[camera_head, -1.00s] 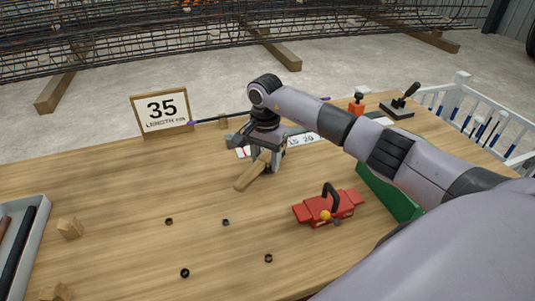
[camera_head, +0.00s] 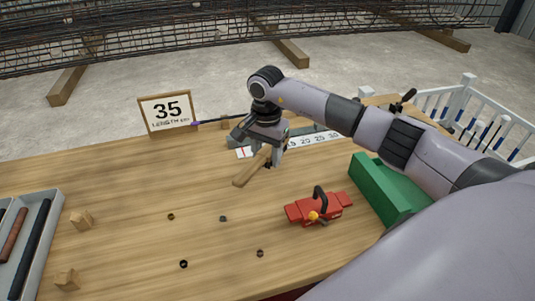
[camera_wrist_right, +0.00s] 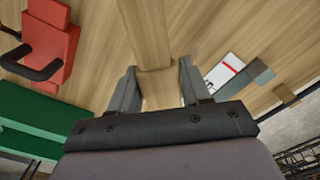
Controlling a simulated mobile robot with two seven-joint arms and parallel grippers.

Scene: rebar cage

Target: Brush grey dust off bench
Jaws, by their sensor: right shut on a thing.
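My right gripper (camera_head: 268,150) is low over the bench (camera_head: 130,190), near its far side. It is shut on a wooden brush (camera_head: 250,172), whose pale handle slants toward the near left. In the right wrist view the wooden handle (camera_wrist_right: 149,35) runs up between the two fingers. The brush's bristles are hidden, so I cannot tell whether they touch the bench. I cannot make out grey dust in either view. My left gripper is not in view.
A red tool (camera_head: 318,207) and a green block (camera_head: 385,190) lie right of the gripper. Several small nuts (camera_head: 222,218), wooden blocks (camera_head: 82,220) and a grey tray (camera_head: 52,215) are at left.

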